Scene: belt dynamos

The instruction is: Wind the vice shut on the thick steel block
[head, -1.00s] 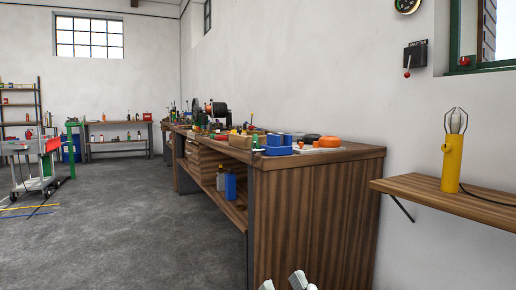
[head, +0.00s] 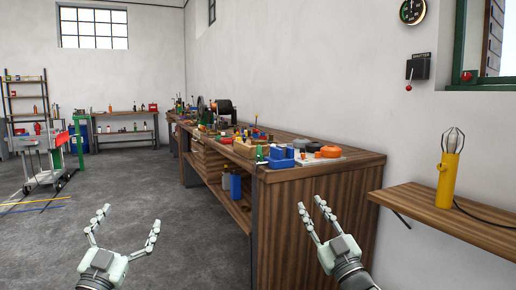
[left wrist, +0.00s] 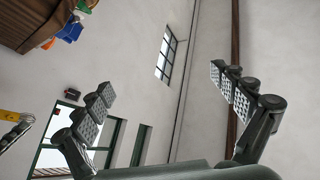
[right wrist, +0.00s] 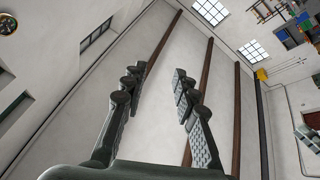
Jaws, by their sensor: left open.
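I cannot pick out the vice or the thick steel block for certain among the small items crowding the long wooden workbench (head: 318,215). My left gripper (head: 130,215) is open and empty, raised over the floor left of the bench. Its spread fingers also show in the left wrist view (left wrist: 160,80). My right gripper (head: 310,202) is open and empty, in front of the bench's near end panel in the head view. Its fingers stand apart with nothing between them in the right wrist view (right wrist: 157,74).
A blue block-like item (head: 281,160) and orange round items (head: 329,151) lie at the bench's near end. A wall shelf (head: 440,208) with a yellow lamp (head: 448,180) juts out at right. A trolley (head: 45,165) stands far left. The floor (head: 190,225) left of the bench is clear.

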